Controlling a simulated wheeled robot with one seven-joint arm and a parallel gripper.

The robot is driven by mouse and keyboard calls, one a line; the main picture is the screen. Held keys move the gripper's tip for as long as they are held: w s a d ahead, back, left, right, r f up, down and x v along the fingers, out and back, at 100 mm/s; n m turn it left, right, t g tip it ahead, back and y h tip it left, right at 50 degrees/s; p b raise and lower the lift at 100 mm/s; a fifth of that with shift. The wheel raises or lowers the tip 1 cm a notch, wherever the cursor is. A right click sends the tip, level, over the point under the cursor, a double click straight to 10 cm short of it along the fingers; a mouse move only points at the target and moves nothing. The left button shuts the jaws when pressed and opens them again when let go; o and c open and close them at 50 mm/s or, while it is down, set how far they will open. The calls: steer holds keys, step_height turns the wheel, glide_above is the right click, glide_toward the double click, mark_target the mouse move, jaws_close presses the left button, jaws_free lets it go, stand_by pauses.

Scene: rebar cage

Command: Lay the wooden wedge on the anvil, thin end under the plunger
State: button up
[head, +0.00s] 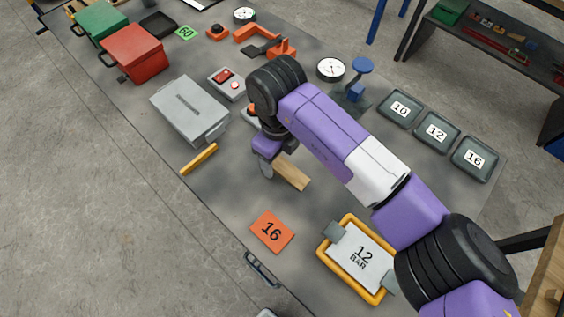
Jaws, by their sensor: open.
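The wooden wedge (292,173) lies flat on the grey table, just right of and below my gripper. My gripper (276,159) points down at the wedge's upper left end and is open. My wrist and the near finger hide part of that end, so I cannot tell whether the fingers are around it or touch it. A device with a blue round top (361,66) stands behind my forearm beside a white dial (331,68). My arm partly hides its dark base (350,104). I cannot make out the anvil or the plunger for certain.
A grey lidded box (189,108) and a yellow stick (199,159) lie left of my gripper. An orange 16 card (272,231) and a yellow-framed 12 BAR board (343,268) lie nearer. Numbered trays (437,131) line the right side. Table around the wedge's lower end is clear.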

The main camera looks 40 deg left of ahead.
steer(key=shift+f, duration=0.55)
jaws_close()
steer(key=shift+r, duration=0.15)
